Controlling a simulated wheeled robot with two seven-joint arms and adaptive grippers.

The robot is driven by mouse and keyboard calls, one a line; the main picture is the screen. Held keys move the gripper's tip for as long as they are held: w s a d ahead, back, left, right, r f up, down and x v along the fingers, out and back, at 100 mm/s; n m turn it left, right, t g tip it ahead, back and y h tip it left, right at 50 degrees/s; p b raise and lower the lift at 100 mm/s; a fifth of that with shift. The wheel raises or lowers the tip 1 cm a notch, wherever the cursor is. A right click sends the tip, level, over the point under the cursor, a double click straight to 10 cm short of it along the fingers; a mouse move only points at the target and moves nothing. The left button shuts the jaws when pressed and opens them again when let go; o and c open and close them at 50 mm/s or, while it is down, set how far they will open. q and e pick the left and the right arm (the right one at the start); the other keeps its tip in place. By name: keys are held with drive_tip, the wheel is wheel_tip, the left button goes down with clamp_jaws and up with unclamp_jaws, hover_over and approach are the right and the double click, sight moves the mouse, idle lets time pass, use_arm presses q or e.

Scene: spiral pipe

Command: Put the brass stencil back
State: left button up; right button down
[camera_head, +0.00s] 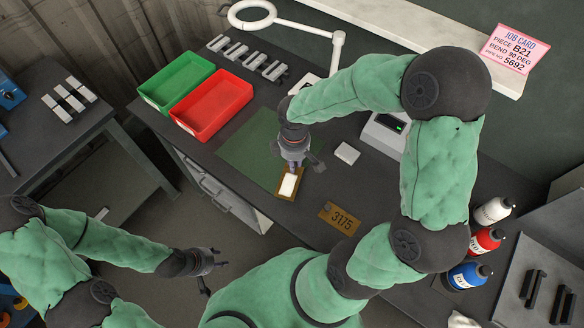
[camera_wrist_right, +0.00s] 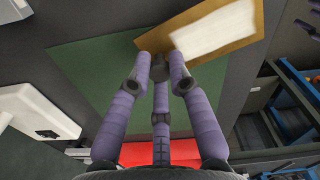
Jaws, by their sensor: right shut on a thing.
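A brass plate marked 3175 (camera_head: 340,218), which looks like the stencil, lies flat on the dark bench, right of and nearer than my right gripper. My right gripper (camera_head: 292,168) points down at the front edge of the green mat. Its purple fingers (camera_wrist_right: 160,68) are shut on a small dark piece, mostly hidden between them. Just beyond the fingertips is a tan plate with a white middle (camera_head: 288,185), also in the right wrist view (camera_wrist_right: 215,35). I cannot tell whether the dark piece joins it. My left gripper (camera_head: 212,272) is open and empty, off the bench's front.
Green (camera_head: 176,80) and red (camera_head: 214,104) trays stand at the back left, with several grey blocks behind. A white block (camera_head: 347,153) and a scale (camera_head: 384,134) lie right of the mat (camera_head: 245,146). Bottles (camera_head: 484,240) stand at the right.

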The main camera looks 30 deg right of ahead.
drive_tip(key=shift+w+a+f, duration=0.15)
drive_tip(key=shift+w+f, duration=0.1)
drive_tip(key=shift+f, duration=0.15)
drive_tip(key=shift+f+b, duration=0.7)
drive_tip(key=shift+f, duration=0.8)
drive_tip(key=shift+f, duration=0.15)
drive_tip(key=c, duration=1.1)
unclamp_jaws()
drive_tip(key=shift+c, duration=0.2)
drive_tip(key=shift+w+r, duration=0.1)
drive_tip(key=shift+r, duration=0.35)
wheel_tip(320, 180, up, 11)
drive_tip(key=p, duration=0.3)
drive_tip(key=shift+r+p, duration=0.2)
drive_tip(key=shift+p, duration=0.15)
